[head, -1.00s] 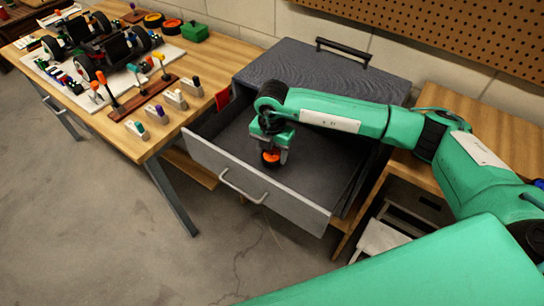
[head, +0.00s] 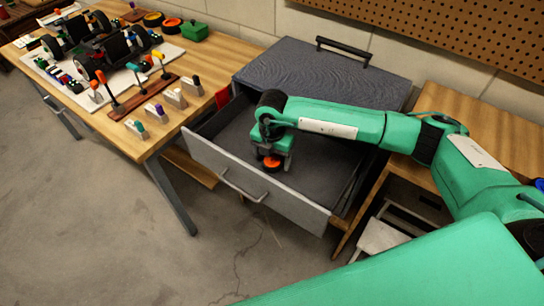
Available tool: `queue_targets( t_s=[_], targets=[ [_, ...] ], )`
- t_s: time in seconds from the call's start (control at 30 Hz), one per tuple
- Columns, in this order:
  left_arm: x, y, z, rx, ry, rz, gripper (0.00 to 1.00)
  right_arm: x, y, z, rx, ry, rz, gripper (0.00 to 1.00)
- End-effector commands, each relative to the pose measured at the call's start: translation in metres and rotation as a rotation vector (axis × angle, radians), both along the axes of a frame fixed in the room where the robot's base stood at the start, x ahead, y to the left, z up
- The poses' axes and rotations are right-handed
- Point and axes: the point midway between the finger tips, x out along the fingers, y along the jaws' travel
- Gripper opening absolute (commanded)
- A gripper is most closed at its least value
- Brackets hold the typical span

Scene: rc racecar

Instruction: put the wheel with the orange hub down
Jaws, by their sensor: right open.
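The wheel with the orange hub (head: 271,163) is in the open grey drawer (head: 325,180), near its front wall, with its orange side up. My right gripper (head: 272,155) is directly above the wheel, fingers pointing down and open. The fingers and wrist hide part of the wheel, and I cannot tell whether they touch it. My left gripper is not in view.
The drawer's front wall with its handle (head: 244,187) is close to the gripper. The cabinet top (head: 320,70) is behind. A wooden table (head: 150,150) at left holds the racecar (head: 100,45), screwdrivers, a green box (head: 194,32) and other wheels. Drawer floor right of the gripper is clear.

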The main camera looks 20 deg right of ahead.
Motion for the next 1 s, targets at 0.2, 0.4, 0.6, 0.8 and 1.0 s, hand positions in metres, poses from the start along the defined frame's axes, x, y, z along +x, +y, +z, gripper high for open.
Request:
queue_targets(
  t_s=[0.2,0.4,0.6,0.8,1.0],
  targets=[
    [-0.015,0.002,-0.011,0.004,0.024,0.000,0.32,0.001,0.000,0.014,0.001,-0.004,0.000,0.77],
    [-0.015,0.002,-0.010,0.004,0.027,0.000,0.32,0.001,0.000,0.057,0.001,-0.004,0.000,0.77],
    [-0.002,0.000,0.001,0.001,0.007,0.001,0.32,0.000,-0.001,0.097,-0.001,-0.004,0.000,0.77],
    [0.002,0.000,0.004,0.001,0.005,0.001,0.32,0.000,0.000,0.119,-0.001,-0.002,0.000,0.77],
    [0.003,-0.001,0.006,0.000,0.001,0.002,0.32,0.000,-0.001,0.123,0.000,0.000,0.000,0.77]
  ],
)
